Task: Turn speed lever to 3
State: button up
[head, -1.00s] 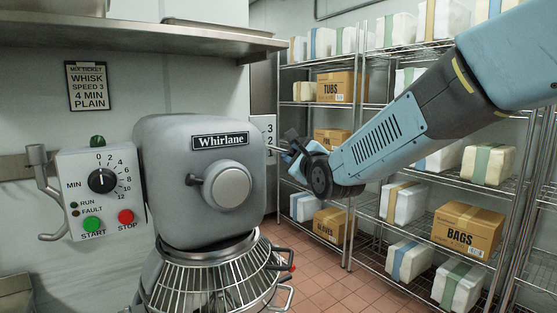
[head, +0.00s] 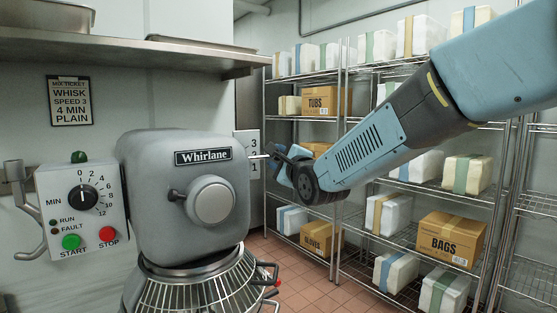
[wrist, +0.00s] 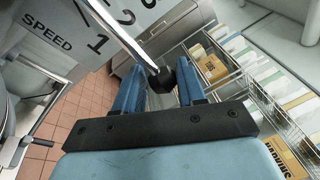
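The speed lever is a thin silver rod (wrist: 122,35) with a black knob (wrist: 162,80). It stands out in front of the SPEED plate (wrist: 62,35), which carries the numbers 1, 2 and 3. In the head view the plate (head: 247,150) is just right of the mixer head (head: 187,185), and the rod shows roughly level with 2. My gripper (wrist: 160,68) has its two blue fingers apart, one on each side of the knob. I cannot tell whether either finger touches it. In the head view my gripper (head: 277,160) is at the lever's end.
Left of the mixer is a control box (head: 85,210) with a dial, START and STOP. A ticket (head: 71,100) reads whisk, speed 3. Wire racks with boxes (head: 450,240) stand behind my arm. A wire guard (head: 200,285) is under the mixer head.

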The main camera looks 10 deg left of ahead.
jog(key=v, duration=1.4)
jog(key=shift+w, duration=0.1)
jog(key=shift+c, duration=0.4)
